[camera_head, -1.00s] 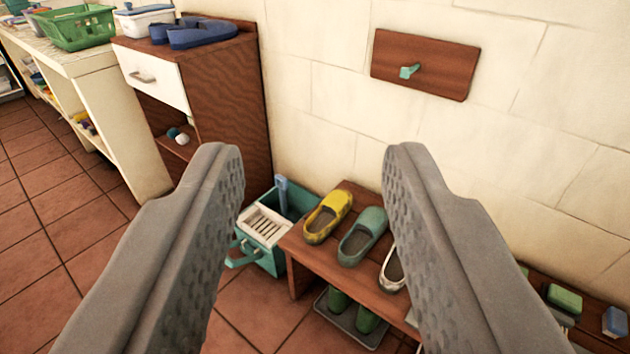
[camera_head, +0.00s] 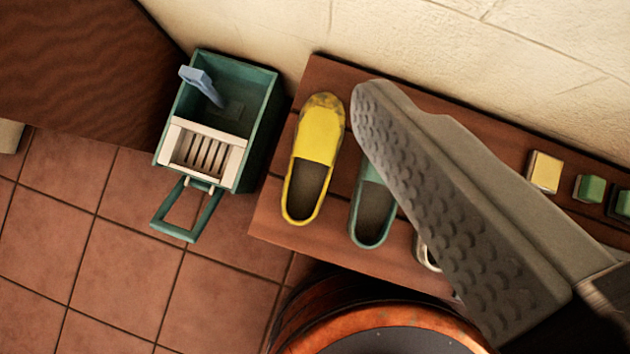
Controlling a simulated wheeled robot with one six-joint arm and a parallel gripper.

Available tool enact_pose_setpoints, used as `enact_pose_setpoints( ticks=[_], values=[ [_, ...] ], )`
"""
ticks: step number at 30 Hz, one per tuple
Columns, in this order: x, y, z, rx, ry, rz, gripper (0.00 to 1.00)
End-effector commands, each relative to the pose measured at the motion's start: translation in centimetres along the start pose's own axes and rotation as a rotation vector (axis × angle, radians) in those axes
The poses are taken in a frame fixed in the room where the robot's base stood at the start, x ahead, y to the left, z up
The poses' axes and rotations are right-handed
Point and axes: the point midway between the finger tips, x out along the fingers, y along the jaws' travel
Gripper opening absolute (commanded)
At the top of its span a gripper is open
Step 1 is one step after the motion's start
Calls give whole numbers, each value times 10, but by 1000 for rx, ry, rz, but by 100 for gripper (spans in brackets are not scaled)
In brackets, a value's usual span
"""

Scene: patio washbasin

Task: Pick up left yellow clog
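The left yellow clog (camera_head: 319,145) lies at the left end of a brown wooden bench, toe toward the wall and opening toward me. A teal clog (camera_head: 373,205) lies just right of it, partly hidden by my gripper. Only one grey finger of my gripper (camera_head: 440,200) shows. Its tip is just right of the yellow clog's toe in the picture; I cannot tell the height between them. Its textured inner face is bare, with nothing against it. The other finger is out of view.
The bench (camera_head: 395,265) stands against the pale wall (camera_head: 400,40). A teal bucket with a white wringer (camera_head: 207,152) stands on the tiled floor left of it. A pale clog is mostly hidden. Yellow and green blocks (camera_head: 545,172) are at right. A round orange-rimmed object (camera_head: 300,320) is at the bottom.

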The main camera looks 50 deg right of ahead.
Motion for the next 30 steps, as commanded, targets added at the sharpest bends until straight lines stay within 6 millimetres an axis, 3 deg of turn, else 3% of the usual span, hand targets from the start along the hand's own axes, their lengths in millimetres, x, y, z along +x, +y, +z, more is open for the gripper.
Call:
enact_pose_setpoints(
  ticks=[1,6,18,24,30],
  values=[
    [19,5,5,18,-46,17,100],
    [72,22,22,86,-187,72,100],
    [183,69,81,249,-511,219,100],
    [225,90,114,319,-648,290,100],
    [246,103,134,360,-723,332,100]
  ],
)
